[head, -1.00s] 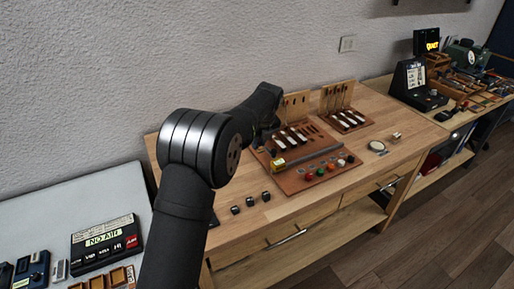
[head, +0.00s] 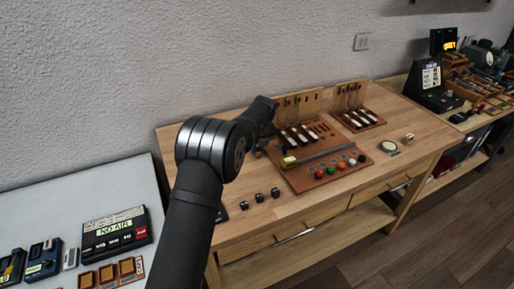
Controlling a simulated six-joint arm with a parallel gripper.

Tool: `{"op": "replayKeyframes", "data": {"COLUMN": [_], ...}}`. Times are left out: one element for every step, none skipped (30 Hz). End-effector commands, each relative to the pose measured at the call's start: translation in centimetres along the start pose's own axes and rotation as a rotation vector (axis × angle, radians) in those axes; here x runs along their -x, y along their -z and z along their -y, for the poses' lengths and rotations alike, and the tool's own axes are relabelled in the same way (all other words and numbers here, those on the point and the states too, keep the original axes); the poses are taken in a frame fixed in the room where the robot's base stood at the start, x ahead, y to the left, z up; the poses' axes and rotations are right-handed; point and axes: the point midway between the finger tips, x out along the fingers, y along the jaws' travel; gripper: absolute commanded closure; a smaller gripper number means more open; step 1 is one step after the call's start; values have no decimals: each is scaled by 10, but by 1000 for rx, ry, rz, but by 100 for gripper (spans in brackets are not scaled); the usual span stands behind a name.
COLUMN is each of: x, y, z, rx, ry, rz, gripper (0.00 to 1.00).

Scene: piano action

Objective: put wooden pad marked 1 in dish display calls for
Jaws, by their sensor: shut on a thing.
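My gripper (head: 262,149) is small and mostly hidden behind my own forearm, at the left edge of a reddish-brown board on the wooden bench. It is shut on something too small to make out. No pad with a readable 1 shows. Several brown square pieces, one of them here (head: 106,273), lie at the front of the grey left bench. A lit display reading NO AIR (head: 114,229) stands behind them.
The board (head: 300,182) carries key-like parts, a grey rail, a yellowish block (head: 288,161) and several coloured round pieces. Several dark cubes (head: 260,197) stand at the front left. A smaller rack (head: 357,121) stands behind. A black device (head: 430,90) is on the right bench.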

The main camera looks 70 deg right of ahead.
Motion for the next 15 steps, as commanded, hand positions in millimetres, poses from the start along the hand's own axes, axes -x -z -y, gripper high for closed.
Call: {"op": "replayKeyframes", "data": {"x": [-1,-2,-4,-3,-3,-3,-3,-3,-3,-3,-3,-3,-3,-3,-2], "y": [0,1,1,1,1,1,1,1,1,1,1,1,1,1,1], "z": [0,0,0,0,0,0,0,0,0,0,0,0,0,0,0], "rx": [0,0,0,0,0,0,0,0,0,0,0,0,0,0,0], "ry": [0,-1,-1,0,0,0,0,0,0,0,0,0,0,0,0], "rz": [-1,-1,-1,-1,0,-1,-1,-1,-1,-1,0,0,0,0,0], "gripper": [100,100,100,78,72,64,60,60,60,60,60,60,60,60,60]}}
